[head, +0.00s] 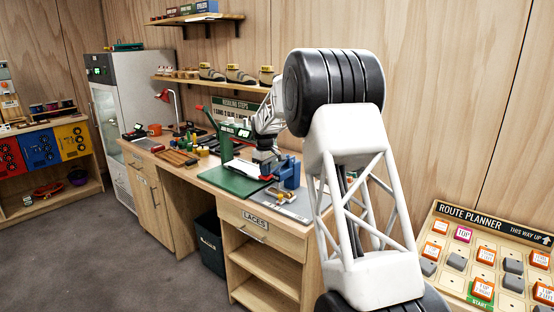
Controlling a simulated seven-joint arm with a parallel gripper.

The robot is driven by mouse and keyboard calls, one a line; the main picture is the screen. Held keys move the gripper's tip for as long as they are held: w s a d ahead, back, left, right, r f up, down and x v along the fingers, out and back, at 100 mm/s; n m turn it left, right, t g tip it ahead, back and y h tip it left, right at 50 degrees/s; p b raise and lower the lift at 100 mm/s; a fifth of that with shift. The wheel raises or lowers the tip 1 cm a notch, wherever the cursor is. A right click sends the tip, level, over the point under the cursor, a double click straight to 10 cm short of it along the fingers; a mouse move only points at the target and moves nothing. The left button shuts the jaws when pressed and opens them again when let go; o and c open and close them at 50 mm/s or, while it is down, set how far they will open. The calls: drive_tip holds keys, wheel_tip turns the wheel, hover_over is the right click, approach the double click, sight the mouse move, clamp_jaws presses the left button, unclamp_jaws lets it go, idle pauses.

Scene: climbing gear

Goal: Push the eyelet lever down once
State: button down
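A green press (225,146) stands on the workbench. Its long lever (210,118) slants up and to the left, with a red end at the top. This looks like the eyelet press, but its fine detail is too small to tell. My gripper (263,170) is low over the bench, right of the press and apart from the lever in the picture. Its fingers are too small and too much overlapped to show whether they are open, and I cannot tell whether they touch anything.
The workbench (208,176) bears a green mat (230,181), a blue fixture (290,173) right of my gripper, and several small tools and bottles left of the press. A shelf with shoes (239,75) hangs behind. My large arm links hide the bench's right end.

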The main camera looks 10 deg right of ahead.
drive_tip(key=shift+f, duration=0.25)
drive_tip(key=shift+r, duration=0.1)
wheel_tip(320, 180, up, 13)
idle(1.7)
drive_tip(key=shift+s, duration=0.15)
